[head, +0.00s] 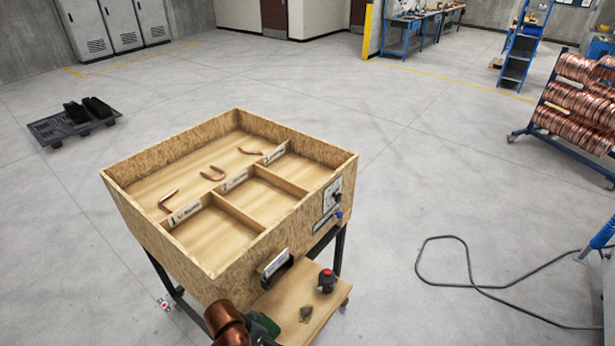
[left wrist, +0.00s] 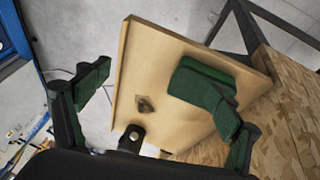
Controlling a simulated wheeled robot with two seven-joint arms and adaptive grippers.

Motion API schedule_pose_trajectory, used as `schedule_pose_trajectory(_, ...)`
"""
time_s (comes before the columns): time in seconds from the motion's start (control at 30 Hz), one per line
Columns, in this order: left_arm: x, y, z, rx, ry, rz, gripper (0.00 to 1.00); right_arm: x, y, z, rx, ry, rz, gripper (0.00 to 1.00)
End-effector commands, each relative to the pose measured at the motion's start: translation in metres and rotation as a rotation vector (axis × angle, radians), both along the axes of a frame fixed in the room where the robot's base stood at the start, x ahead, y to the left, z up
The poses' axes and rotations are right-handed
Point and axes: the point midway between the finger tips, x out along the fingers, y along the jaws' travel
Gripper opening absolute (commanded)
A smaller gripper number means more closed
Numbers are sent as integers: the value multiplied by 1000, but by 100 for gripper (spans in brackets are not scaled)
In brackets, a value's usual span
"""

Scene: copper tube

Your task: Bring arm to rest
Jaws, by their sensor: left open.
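The task names only my arm. In the head view a copper-coloured arm part comes in at the bottom edge, left of centre, with my dark green left gripper (head: 264,328) beside the cart's lower shelf. The frame edge cuts it off and its fingers are not clear there. In the left wrist view the two dark green fingers of the left gripper (left wrist: 150,90) stand wide apart with nothing held between them. The lower wooden shelf (left wrist: 170,55) lies beyond them. My right gripper is in neither view.
A wooden box (head: 300,225) stands on the cart; three bent copper tubes (head: 213,174) lie in its long compartment. The lower shelf carries a black-and-red knob (head: 327,281) and a small brown piece (head: 306,314).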

Motion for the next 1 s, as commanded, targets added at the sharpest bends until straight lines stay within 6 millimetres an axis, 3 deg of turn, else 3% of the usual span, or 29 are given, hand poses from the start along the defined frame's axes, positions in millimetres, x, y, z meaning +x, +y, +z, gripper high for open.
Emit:
schedule_pose_trajectory(0.17, -35, 48, -22, -31, -47, 178, 85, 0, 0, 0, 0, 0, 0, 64)
schedule_pose_trajectory(0.3, -68, 103, -36, 14, -72, 320, 85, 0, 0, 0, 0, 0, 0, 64)
schedule_pose_trajectory(0.6, -137, 190, -49, 151, -72, 509, 85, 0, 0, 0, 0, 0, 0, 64)
schedule_pose_trajectory(0.83, -187, 237, -50, 256, -53, 602, 85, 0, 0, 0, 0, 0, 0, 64)
schedule_pose_trajectory(1.0, -176, 236, -103, 258, -36, 591, 85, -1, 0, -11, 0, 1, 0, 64)
